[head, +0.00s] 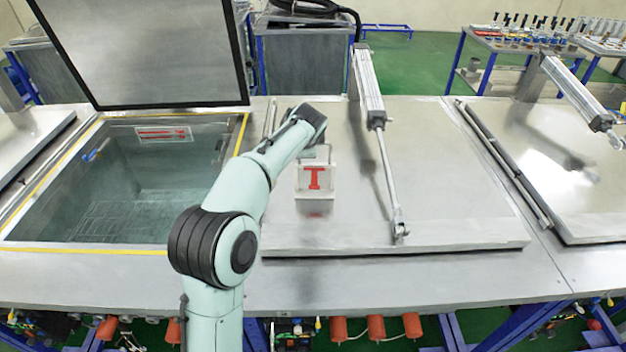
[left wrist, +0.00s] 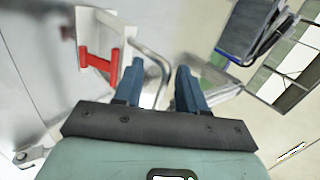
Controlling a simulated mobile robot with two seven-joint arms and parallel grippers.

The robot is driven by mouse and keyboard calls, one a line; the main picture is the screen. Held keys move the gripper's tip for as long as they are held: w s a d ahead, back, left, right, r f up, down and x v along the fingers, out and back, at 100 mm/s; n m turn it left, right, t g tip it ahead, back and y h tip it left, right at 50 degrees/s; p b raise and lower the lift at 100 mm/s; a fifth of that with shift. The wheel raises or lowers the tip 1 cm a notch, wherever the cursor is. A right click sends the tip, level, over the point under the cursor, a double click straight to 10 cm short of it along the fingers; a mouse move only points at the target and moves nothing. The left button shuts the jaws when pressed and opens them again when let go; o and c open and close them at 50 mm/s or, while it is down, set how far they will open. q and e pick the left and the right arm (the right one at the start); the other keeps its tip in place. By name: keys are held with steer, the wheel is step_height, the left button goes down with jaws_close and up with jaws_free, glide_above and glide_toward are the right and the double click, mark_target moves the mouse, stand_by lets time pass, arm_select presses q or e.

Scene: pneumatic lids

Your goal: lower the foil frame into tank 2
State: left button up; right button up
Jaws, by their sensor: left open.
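A small pale square frame with a red I-shaped piece (head: 315,179), which looks like the foil frame, is above or on the closed steel lid right of the open tank; I cannot tell if it touches the lid. In the left wrist view its red piece (left wrist: 100,61) is left of my fingers. My left gripper (left wrist: 158,72) is open, its two blue fingers apart, with a thin curved grey bar beyond them. In the head view my wrist hides most of the gripper, just above the frame. The open tank (head: 125,247) at left has clear liquid and a raised lid (head: 145,50). No tank number is readable.
The closed lid (head: 450,180) carries a pneumatic cylinder (head: 368,85) with its rod extended, right of the frame. Another closed lid (head: 590,190) lies farther right. The raised lid stands behind the open tank. A bench with small items (head: 530,38) is at the back.

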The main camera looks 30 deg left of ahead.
mark_target(304, 168)
arm_select(q)
jaws_close()
steer(key=shift+r, duration=0.1)
steer(key=shift+r, duration=1.45)
